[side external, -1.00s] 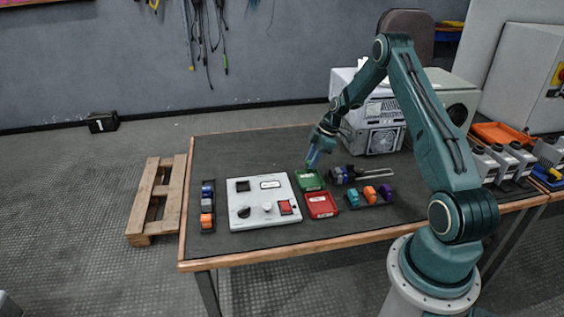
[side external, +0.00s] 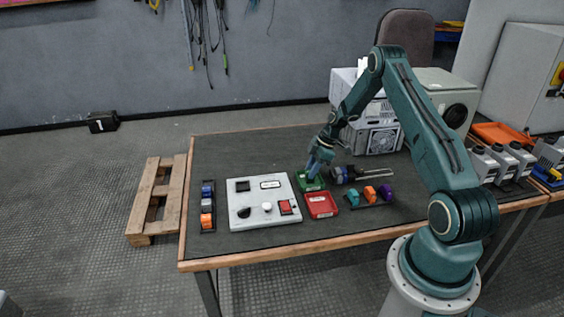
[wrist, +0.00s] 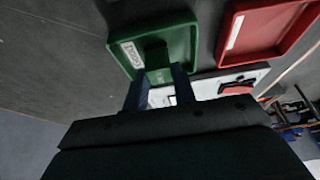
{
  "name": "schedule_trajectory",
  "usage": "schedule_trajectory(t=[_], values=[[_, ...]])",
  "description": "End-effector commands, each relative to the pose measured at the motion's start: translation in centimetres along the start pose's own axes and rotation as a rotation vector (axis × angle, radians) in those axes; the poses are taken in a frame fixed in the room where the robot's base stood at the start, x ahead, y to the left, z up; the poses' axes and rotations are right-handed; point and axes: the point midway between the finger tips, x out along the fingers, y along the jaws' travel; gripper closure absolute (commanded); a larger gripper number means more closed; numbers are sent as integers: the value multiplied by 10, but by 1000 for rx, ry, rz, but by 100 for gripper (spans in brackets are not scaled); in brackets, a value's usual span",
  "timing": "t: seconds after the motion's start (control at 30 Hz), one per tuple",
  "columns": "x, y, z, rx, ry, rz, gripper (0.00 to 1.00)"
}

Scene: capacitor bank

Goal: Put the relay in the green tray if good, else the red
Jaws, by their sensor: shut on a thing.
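The green tray (side external: 318,187) sits on the table right of the test panel and shows in the wrist view (wrist: 183,45) with a white label. The red tray (side external: 321,206) is just in front of it, empty; the wrist view shows part of it (wrist: 268,30). My gripper (side external: 313,174) points down at the green tray, its fingertips low over it. In the wrist view my gripper (wrist: 157,84) is shut on a small dark block, the relay (wrist: 156,56), seen against the tray floor. Whether the relay touches the floor is unclear.
A light grey test panel (side external: 247,213) with knobs, a red switch and a small unreadable display stands left of the trays. Racks of coloured blocks stand at the left (side external: 207,216) and right (side external: 370,198). A dark tool (side external: 347,175) lies right of the green tray.

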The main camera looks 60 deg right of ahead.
Motion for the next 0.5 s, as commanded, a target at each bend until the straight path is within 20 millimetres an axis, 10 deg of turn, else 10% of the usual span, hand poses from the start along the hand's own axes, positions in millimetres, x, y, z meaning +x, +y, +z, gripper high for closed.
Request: schedule_trajectory(t=[0.13,0.17,0.23,0.5], values=[[3,0,1,0,0,-1,96],[3,0,1,0,0,0,68],[3,0,1,0,0,0,54],[2,0,1,0,0,0,52]])
